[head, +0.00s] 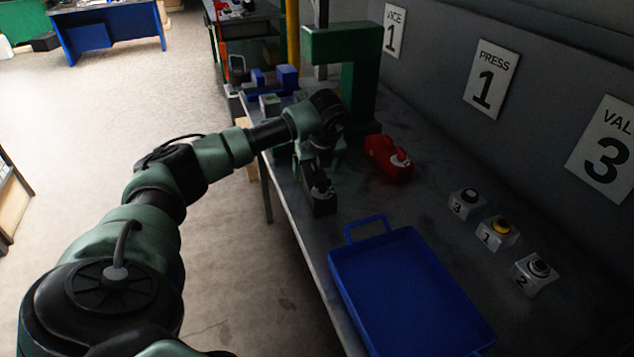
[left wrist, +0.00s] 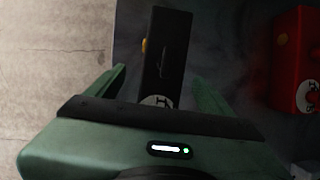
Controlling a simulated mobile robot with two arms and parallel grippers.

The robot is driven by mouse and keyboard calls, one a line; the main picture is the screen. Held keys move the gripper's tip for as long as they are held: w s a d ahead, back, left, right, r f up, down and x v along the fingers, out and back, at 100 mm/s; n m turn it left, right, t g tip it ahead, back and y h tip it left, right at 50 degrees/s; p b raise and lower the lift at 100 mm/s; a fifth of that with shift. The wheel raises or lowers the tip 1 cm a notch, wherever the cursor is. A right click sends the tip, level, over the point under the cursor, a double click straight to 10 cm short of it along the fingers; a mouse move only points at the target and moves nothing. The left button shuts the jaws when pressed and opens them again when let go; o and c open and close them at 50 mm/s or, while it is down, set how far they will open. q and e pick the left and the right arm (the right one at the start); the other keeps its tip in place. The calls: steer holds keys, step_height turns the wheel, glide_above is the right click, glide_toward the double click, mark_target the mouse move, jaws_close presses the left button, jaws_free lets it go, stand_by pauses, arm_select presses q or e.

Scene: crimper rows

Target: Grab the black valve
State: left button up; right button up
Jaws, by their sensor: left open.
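The black valve (left wrist: 172,48) is a dark upright-looking block in the left wrist view, with a small yellow part on its left side and a round white label at its near end. It also shows in the head view (head: 321,204), near the left edge of the bench, partly hidden by my arm. My left gripper (left wrist: 158,82) is open, its two green fingers on either side of the valve's near end with gaps on both sides. In the head view my left gripper (head: 318,172) is over the valve. My right gripper is out of view.
A red valve (head: 388,158) stands right of the black one, also in the left wrist view (left wrist: 298,60). A blue tray (head: 345,285) lies nearer on the bench. Several buttons (head: 497,233) sit to the right. A green press (head: 358,80) and a blue vice (head: 287,77) stand behind.

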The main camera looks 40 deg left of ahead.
mark_target(317, 174)
arm_select(q)
steer(key=x, duration=0.2)
steer(key=p+x, duration=0.1)
steer(key=x, duration=0.1)
steer(key=shift+w+d+f, duration=0.1)
steer(key=shift+w+f, duration=0.1)
steer(key=shift+w, duration=0.1)
jaws_close()
steer(key=shift+r, duration=0.1)
